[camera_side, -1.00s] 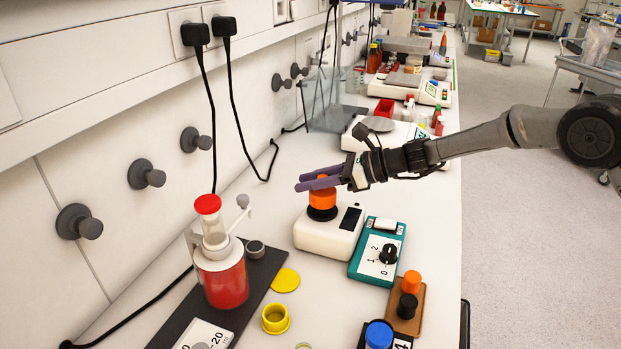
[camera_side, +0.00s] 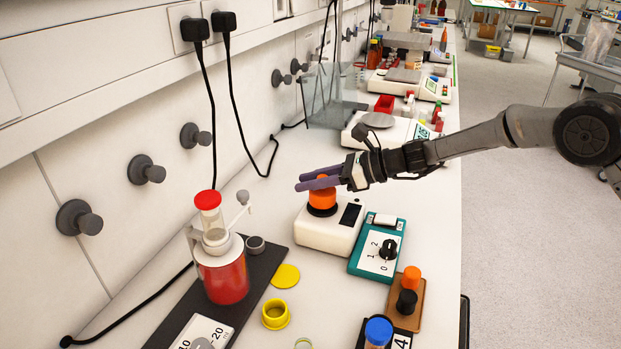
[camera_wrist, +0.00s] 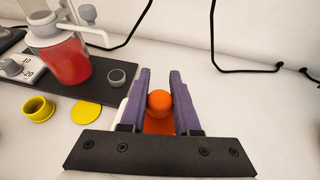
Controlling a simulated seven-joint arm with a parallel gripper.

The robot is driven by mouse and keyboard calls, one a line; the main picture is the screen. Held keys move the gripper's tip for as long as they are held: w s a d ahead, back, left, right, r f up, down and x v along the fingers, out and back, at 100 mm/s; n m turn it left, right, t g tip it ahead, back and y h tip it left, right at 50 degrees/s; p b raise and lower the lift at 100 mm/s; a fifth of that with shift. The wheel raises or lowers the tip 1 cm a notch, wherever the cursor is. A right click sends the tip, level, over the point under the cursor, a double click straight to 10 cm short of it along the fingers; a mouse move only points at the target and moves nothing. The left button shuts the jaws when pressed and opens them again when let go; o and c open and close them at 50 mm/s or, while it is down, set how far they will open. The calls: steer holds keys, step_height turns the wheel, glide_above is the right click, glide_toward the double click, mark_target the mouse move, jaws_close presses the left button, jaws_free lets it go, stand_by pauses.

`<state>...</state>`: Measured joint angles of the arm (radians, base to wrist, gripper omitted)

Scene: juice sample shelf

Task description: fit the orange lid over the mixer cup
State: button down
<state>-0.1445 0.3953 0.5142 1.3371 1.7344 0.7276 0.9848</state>
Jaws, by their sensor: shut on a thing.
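The orange lid (camera_side: 322,198) is at the black round seat (camera_side: 322,211) on top of the white mixer (camera_side: 325,236). The cup itself is hidden, and I cannot tell whether the lid is fully seated. My gripper (camera_side: 304,181) reaches in from the right with its purple fingers on either side of the lid's upper part, shut on it. In the wrist view, the lid's round orange knob (camera_wrist: 159,100) shows between the fingers (camera_wrist: 160,76), and the dark gripper body covers what is below.
A juice dispenser with red liquid (camera_side: 224,280) stands at left on a dark board. A yellow cup (camera_side: 275,314) and yellow disc (camera_side: 285,276) lie in front. A teal dial box (camera_side: 377,250) stands close right of the mixer. A clear screen (camera_side: 332,97) and scales are behind.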

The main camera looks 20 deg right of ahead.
steer(key=c, duration=0.6)
jaws_free()
steer(key=shift+o, duration=0.2)
